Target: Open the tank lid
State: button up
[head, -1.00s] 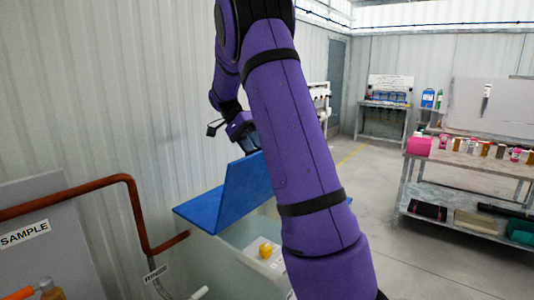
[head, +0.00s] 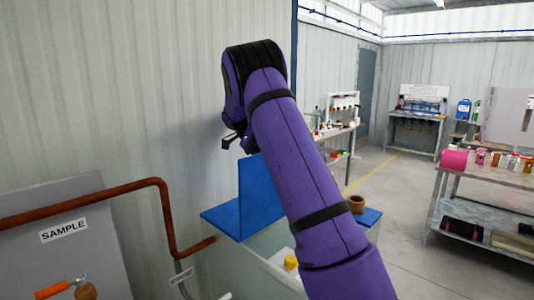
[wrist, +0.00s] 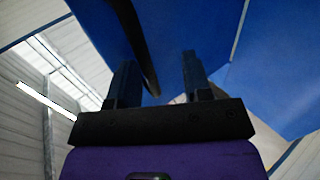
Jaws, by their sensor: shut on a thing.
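The blue tank lid (head: 258,195) stands raised, near upright, above the pale translucent tank (head: 235,268). Its underside or top face fills much of the wrist view (wrist: 200,30); I cannot tell which. A dark curved handle (wrist: 136,40) runs from the lid between my fingers. My gripper (wrist: 158,80) is shut on this handle, though a gap shows around the bar in the picture. In the head view my gripper (head: 238,142) is at the lid's upper left edge, partly hidden by my purple arm.
A flat blue panel (head: 220,217) lies left of the lid. A brown pot (head: 356,203) stands on a blue surface at right. A yellow object (head: 290,262) shows in the tank. A red-brown pipe (head: 165,215) and SAMPLE panel (head: 60,255) are at left.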

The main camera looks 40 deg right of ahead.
jog(key=shift+a+f, duration=0.2)
jog(key=shift+f, duration=0.45)
jog(key=o, duration=0.7)
jog(key=shift+w, duration=0.2)
jog(key=shift+d, duration=0.1)
jog(key=shift+r, duration=0.25)
jog(key=s+a+r, duration=0.2)
jog(key=s+a, duration=0.1)
jog(key=s, duration=0.4)
jog(key=s+a+r, duration=0.2)
jog(key=s+a, duration=0.1)
jog(key=s, duration=0.4)
jog(key=shift+s+a+r, duration=0.2)
jog(key=shift+s+r, duration=0.15)
jog(key=shift+s, duration=0.05)
